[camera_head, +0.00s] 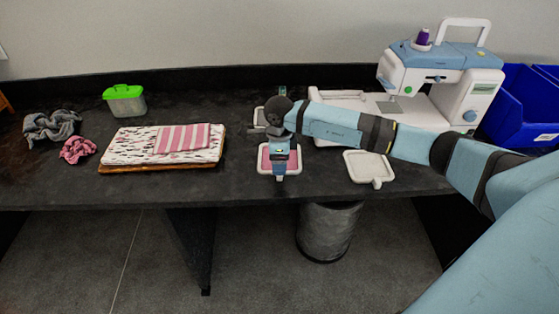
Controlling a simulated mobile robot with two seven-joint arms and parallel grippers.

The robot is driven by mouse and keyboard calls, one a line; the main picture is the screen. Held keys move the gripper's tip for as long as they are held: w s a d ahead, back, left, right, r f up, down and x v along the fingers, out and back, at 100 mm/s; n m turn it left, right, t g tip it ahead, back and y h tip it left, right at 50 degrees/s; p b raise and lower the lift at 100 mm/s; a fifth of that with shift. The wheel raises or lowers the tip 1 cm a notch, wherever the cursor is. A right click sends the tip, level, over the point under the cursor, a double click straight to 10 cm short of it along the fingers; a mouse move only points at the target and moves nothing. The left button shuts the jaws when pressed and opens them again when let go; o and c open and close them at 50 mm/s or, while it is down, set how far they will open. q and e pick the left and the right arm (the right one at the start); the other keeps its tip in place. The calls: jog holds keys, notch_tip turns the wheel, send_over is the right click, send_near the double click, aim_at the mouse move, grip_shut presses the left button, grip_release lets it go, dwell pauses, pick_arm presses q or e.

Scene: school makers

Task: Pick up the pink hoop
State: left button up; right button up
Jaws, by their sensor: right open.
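The pink hoop (265,160) lies on the dark table near its front edge, in the middle of the head view. It is a small squarish white frame with pink fabric inside and a tab at its front. My right gripper (280,161) is over the hoop and covers its middle. Its jaws are open, but the fingertips are hard to make out, and I cannot tell whether they touch the hoop. My left gripper is out of view.
A second hoop (259,118) is partly hidden behind my right wrist. A white hoop (369,166) lies to the right, under my forearm. A sewing machine (450,80) and blue bins (522,108) stand behind. Folded fabric (130,146) and a green-lidded box (124,102) are left.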

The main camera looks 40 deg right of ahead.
jog(key=f, duration=0.5)
jog(key=shift+w, duration=0.25)
jog(key=c, duration=1)
jog(key=shift+r, duration=0.1)
jog(key=shift+c, duration=0.2)
